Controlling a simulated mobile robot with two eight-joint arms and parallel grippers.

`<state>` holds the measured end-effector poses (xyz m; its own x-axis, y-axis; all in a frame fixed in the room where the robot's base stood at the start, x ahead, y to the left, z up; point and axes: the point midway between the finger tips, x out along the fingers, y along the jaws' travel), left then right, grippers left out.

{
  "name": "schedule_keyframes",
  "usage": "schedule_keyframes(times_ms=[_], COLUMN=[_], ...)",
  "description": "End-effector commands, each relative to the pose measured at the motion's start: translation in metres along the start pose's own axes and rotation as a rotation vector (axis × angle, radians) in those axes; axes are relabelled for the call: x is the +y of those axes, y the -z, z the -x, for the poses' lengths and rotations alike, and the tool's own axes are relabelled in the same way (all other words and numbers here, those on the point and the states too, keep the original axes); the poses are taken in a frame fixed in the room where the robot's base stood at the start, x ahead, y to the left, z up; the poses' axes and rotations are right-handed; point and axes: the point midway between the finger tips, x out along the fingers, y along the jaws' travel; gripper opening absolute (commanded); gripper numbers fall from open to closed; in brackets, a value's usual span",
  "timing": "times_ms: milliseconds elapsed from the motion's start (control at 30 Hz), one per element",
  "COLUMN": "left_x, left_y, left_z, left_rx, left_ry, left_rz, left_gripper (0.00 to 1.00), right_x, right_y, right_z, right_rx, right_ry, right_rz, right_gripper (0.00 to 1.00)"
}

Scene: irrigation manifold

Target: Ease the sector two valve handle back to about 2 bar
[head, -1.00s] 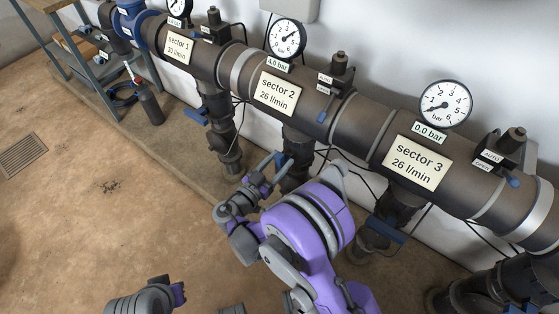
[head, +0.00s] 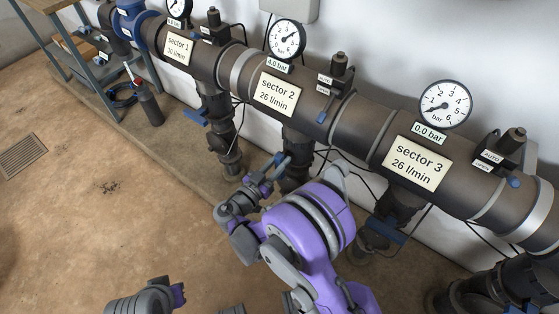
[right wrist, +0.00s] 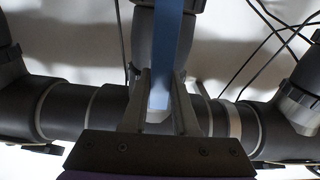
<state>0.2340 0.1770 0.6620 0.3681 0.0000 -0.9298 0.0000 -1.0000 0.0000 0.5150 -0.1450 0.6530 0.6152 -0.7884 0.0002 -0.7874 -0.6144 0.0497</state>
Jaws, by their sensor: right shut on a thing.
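The sector 2 label plate (head: 277,94) is on the dark pipe. Its round gauge (head: 286,38) stands above, and the small readout (head: 279,66) says 4.0 bar. My right gripper (head: 276,165) is at the branch valve below the sector 2 plate. In the right wrist view the blue valve handle (right wrist: 166,50) runs down between the two fingers (right wrist: 160,105), which are shut on it. The handle's pivot is not clear in the head view. A grey and purple part of my left arm shows at the bottom left, but its fingertips cannot be made out.
Sector 1 (head: 178,47) is to the left with a blue handle (head: 196,117) below. Sector 3 (head: 415,163) is to the right; its readout (head: 429,133) says 0.0 bar, and a blue handle (head: 386,230) sits below. Thin cables hang near the pipes. The floor at left is open.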

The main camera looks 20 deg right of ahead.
Motion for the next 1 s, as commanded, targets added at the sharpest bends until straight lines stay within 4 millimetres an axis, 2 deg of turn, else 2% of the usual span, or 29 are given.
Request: schedule_keyframes(times_ms=[367, 1000], left_x=[0.000, 0.000], left_y=[0.000, -0.001], left_z=[-0.001, -0.006], left_rx=[0.000, -0.001], left_ry=[0.000, 0.000], left_rz=[0.000, 0.000], left_gripper=[0.00, 0.00], right_x=[-0.005, -0.019], right_y=[-0.002, -0.009], right_z=[0.000, 0.000], right_rx=[-0.001, -0.003], right_ry=[-0.001, 0.000], right_rz=[0.176, 0.748], right_gripper=[0.00, 0.00])
